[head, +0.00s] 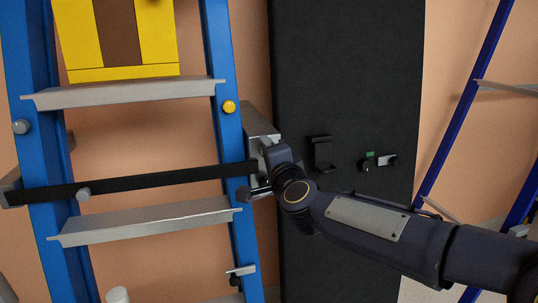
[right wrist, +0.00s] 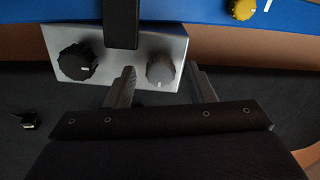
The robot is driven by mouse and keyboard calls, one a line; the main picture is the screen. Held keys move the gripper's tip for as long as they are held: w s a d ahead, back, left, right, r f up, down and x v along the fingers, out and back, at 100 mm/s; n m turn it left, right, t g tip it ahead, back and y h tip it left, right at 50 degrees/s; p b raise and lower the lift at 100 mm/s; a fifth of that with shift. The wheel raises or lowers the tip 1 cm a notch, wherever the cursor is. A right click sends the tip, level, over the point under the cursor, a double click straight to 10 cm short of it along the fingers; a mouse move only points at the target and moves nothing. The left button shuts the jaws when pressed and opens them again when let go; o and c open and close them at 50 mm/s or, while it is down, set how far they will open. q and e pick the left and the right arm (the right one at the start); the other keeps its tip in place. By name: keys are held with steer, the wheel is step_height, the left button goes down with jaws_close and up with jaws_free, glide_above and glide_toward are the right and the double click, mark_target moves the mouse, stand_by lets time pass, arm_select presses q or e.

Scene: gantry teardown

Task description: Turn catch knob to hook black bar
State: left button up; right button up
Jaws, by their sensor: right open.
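The black bar (head: 140,184) runs across the blue frame, nearly level, its right end near a metal plate (head: 258,122). In the right wrist view the bar (right wrist: 121,22) comes down over the plate (right wrist: 112,74), its end lying between a black knob (right wrist: 77,62) and a grey knob (right wrist: 160,71). My right gripper (head: 257,186) is at the plate. In the right wrist view its open fingers (right wrist: 162,86) stand either side of the grey knob, with gaps showing. Which knob is the catch knob I cannot tell. My left gripper is not in view.
The blue frame (head: 232,145) has grey steps (head: 150,218), a yellow knob (head: 229,107) and a yellow block (head: 125,74) on top. Behind my right arm a dark panel (head: 345,80) carries a black holder (head: 321,153) and a small latch (head: 380,162).

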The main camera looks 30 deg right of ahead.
steer(key=p+v, duration=0.1)
steer(key=v, duration=0.6)
steer(key=shift+s, duration=0.3)
steer(key=s+a+f+n+g+y+p, duration=0.3)
steer(key=s+a+n+g+y+p, duration=0.1)
steer(key=s+a+n+y+p, duration=0.6)
steer(key=s+f+n+g+h+p, duration=0.1)
steer(key=s+f+n+g, duration=0.5)
steer(key=s, duration=0.5)
step_height(320, 180, down, 2)
steer(key=shift+d+f+n+g+h, duration=0.15)
steer(key=shift+n+g+h, duration=0.25)
steer(key=shift+g, duration=0.5)
